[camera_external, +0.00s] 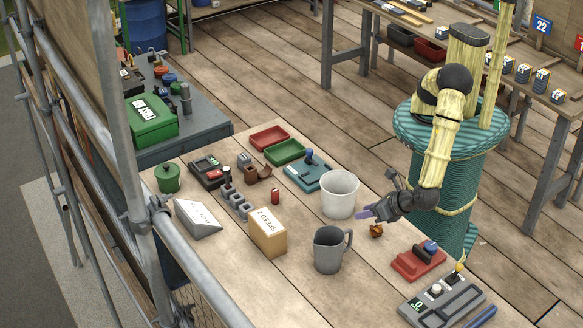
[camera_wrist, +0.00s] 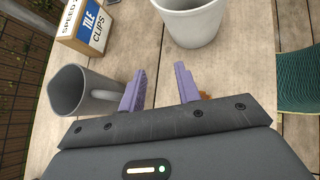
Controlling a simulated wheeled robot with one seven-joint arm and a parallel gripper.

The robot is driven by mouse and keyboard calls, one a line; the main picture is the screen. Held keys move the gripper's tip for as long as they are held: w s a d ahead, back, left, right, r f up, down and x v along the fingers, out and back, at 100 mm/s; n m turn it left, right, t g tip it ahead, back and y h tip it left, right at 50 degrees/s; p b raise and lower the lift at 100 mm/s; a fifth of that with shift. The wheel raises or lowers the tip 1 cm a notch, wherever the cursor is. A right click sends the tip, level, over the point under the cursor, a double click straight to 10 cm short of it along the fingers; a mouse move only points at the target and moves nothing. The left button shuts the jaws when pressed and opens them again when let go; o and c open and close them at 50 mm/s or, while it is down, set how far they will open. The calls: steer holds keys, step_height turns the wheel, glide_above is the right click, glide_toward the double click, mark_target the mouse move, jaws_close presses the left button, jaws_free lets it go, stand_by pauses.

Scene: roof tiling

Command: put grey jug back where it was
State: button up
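The grey jug (camera_external: 328,249) stands upright on the wooden table, near the front edge, with its handle toward the right. In the wrist view the grey jug (camera_wrist: 77,92) is at the left, its handle beside my left finger; I cannot tell whether they touch. My gripper (camera_external: 366,212) is above the table, right of the jug and in front of the white bucket. In the wrist view my gripper (camera_wrist: 161,84) has its two purple fingers spread apart, with only bare table between them.
A white bucket (camera_external: 339,195) stands behind the jug, and a cardboard box (camera_external: 268,233) stands left of it. A small brown object (camera_external: 376,230) lies below my gripper. A red tool (camera_external: 419,260) and a grey control panel (camera_external: 441,300) are at the right.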

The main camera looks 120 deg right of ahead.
steer(key=s+d+r+m+y, duration=0.4)
steer(key=s+d+r+m, duration=0.1)
steer(key=s+d+m, duration=0.3)
steer(key=s+d+r+m+g+y, duration=0.1)
steer(key=s+d+r+m+y, duration=0.4)
steer(key=s+d+m, duration=0.3)
steer(key=d+r+m, duration=0.1)
steer(key=d+m, duration=0.2)
steer(key=m, duration=0.1)
steer(key=shift+s+d+r, duration=0.1)
